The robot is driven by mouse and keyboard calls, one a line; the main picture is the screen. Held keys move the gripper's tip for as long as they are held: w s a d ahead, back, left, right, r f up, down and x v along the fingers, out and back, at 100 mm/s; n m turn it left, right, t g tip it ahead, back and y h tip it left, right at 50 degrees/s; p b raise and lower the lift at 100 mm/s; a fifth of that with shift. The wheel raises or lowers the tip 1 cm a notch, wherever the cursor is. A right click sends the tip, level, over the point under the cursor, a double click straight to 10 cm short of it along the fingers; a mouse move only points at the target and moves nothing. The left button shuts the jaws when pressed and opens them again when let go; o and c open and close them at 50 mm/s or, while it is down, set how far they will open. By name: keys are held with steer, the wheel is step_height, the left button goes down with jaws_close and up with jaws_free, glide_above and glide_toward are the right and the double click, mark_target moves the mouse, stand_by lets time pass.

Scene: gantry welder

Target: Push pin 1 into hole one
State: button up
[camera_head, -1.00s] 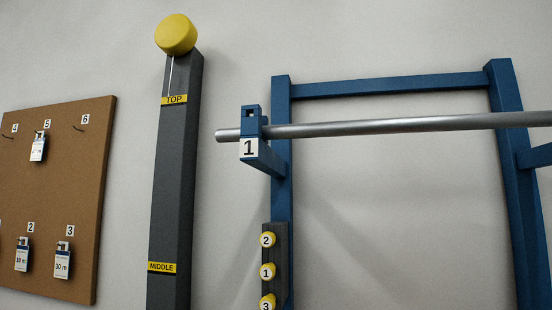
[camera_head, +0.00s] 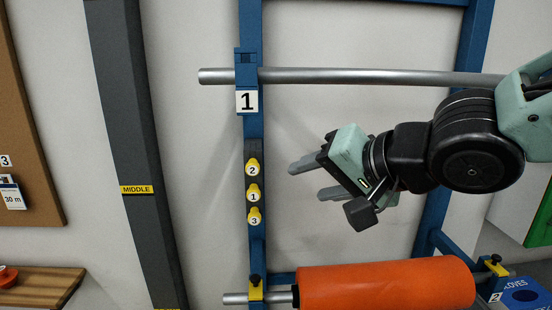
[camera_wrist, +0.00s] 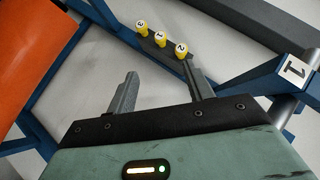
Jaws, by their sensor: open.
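Yellow pin 1 (camera_head: 254,193) sits in a dark rack on the blue post, between pin 2 (camera_head: 252,168) above and pin 3 (camera_head: 254,217) below. In the wrist view, pin 1 (camera_wrist: 160,39) is the middle of the three. The blue bracket with a dark square hole (camera_head: 246,57) is above the white plate marked 1 (camera_head: 247,101), where a grey bar crosses the post. My gripper (camera_head: 308,181) is open and empty, to the right of the pins and apart from them. In the wrist view its fingers (camera_wrist: 162,72) point towards the rack.
The grey bar (camera_head: 380,77) runs across above my gripper. An orange roll (camera_head: 385,287) lies on a lower bar. A dark column marked MIDDLE (camera_head: 130,120) stands at left.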

mark_target(255, 196)
steer(key=b+x, duration=0.4)
steer(key=x, duration=1.3)
steer(key=shift+w+a+f+b, duration=0.1)
steer(key=shift+f+b, duration=0.05)
steer(key=shift+b, duration=0.15)
jaws_close()
